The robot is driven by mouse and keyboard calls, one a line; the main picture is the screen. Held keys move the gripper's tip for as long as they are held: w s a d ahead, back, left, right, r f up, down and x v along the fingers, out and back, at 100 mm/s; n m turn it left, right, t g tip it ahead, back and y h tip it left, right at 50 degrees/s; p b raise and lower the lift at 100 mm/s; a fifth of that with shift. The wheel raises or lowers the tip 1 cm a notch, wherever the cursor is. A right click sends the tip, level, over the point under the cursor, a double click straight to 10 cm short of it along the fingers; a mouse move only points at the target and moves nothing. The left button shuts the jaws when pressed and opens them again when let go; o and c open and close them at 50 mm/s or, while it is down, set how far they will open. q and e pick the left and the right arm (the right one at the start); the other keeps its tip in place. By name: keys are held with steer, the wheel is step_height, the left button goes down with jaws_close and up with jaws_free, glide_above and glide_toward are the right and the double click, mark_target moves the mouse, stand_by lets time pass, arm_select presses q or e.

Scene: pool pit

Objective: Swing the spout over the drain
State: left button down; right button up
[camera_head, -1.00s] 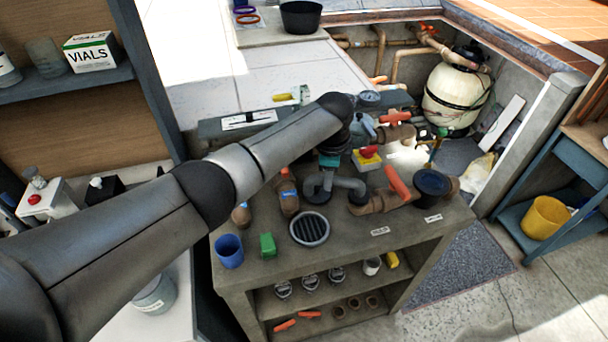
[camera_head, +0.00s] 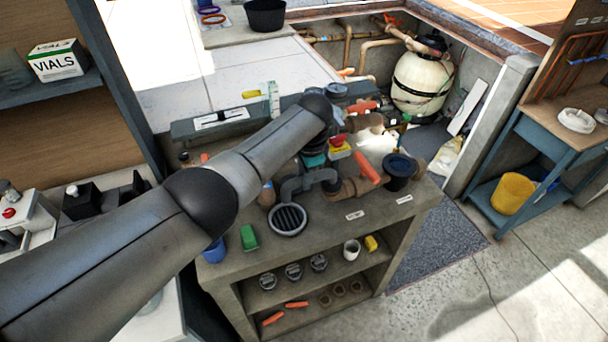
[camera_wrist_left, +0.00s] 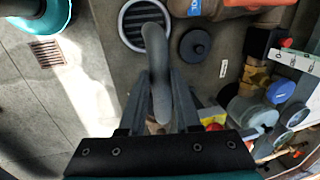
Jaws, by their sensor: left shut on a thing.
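The grey bent spout (camera_head: 310,179) sits on the workbench top, and its free end overlaps the far rim of the round slotted drain (camera_head: 288,219) in the head view. In the left wrist view the spout (camera_wrist_left: 158,60) crosses the lower right part of the drain (camera_wrist_left: 133,18). Whether its mouth is fully inside the rim I cannot tell. My left gripper (camera_head: 312,160) is shut on the spout; its fingers (camera_wrist_left: 170,108) lie on either side of the pipe. My left forearm hides part of the bench behind it. My right gripper is not in view.
A green block (camera_head: 249,238) and a blue cup (camera_head: 214,251) stand left of the drain. An orange-handled valve (camera_head: 367,167) and a black funnel-like cup (camera_head: 399,171) are to the right. A black knobbed disc (camera_wrist_left: 195,46) lies beside the drain. The front right bench top is mostly clear.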

arm_select(q)
steer(key=c, duration=0.6)
jaws_free()
steer(key=shift+r, duration=0.1)
steer(key=shift+r, duration=0.25)
steer(key=s+r, duration=0.1)
steer(key=r, duration=0.3)
steer(key=d+r+p, duration=0.1)
steer(key=r, duration=0.4)
steer(key=s+r, duration=0.1)
steer(key=r, duration=0.4)
steer(key=shift+s+d+r, duration=0.1)
steer(key=shift+s+d, duration=0.1)
steer(key=shift+s, duration=0.15)
